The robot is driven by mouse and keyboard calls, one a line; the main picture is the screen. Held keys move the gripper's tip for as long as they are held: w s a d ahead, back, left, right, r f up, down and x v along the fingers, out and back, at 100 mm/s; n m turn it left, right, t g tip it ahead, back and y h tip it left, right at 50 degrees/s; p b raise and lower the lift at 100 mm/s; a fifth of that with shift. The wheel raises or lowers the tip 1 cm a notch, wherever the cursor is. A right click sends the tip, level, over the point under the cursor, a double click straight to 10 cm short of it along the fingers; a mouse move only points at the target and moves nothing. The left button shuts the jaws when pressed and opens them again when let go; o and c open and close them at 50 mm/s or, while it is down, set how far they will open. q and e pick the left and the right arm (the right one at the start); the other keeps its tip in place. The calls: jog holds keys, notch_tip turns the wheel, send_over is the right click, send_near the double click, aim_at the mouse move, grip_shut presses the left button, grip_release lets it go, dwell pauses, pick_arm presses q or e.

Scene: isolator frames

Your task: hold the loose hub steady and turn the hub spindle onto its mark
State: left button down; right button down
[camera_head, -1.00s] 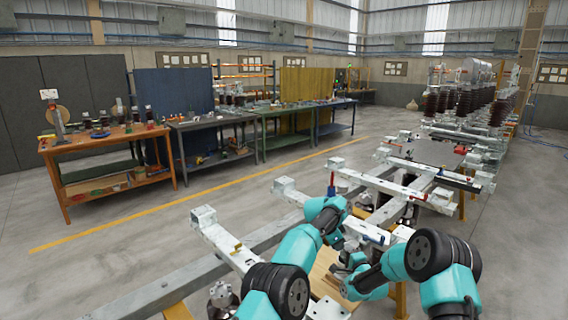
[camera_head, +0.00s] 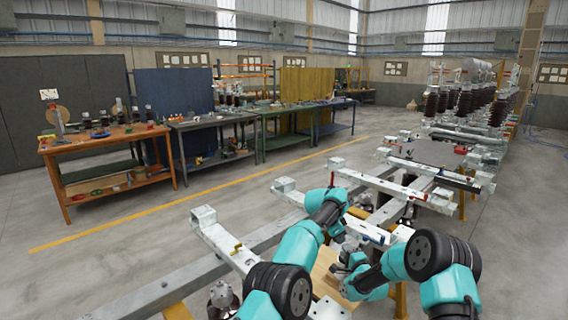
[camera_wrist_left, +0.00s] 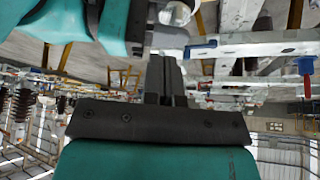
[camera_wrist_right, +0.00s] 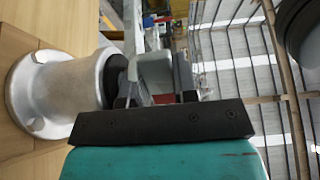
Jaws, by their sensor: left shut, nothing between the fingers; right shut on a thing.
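The loose hub (camera_wrist_right: 62,95) shows in the right wrist view as a silvery flanged body on a wooden board, with a dark collar at its end. My right gripper (camera_wrist_right: 150,85) is shut on a grey part beyond that collar, which looks like the hub spindle (camera_wrist_right: 154,68). The fingers partly hide it, and I cannot make out a mark. My left gripper (camera_wrist_left: 167,65) is shut and empty. A rounded silvery piece (camera_wrist_left: 175,12) shows past its fingertips, apart from them; I cannot tell if it is the hub. In the head view the arms largely cover the hub.
The wooden board (camera_head: 325,265) lies between my arms. Steel frame beams (camera_head: 225,245) run around it, close to both arms. A red-handled lever (camera_wrist_left: 305,66) stands on a beam. Workbenches (camera_head: 105,140) stand far left, across open floor.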

pick_arm(q)
notch_tip(320, 180, down, 7)
dwell(0.7)
jog(key=shift+w+d, duration=0.3)
dwell(0.8)
jog(key=shift+s, duration=0.1)
jog(key=shift+s+a, duration=0.15)
jog(key=shift+a, duration=0.15)
dwell(0.3)
notch_tip(320, 180, up, 6)
dwell(0.6)
jog(key=shift+r, duration=0.15)
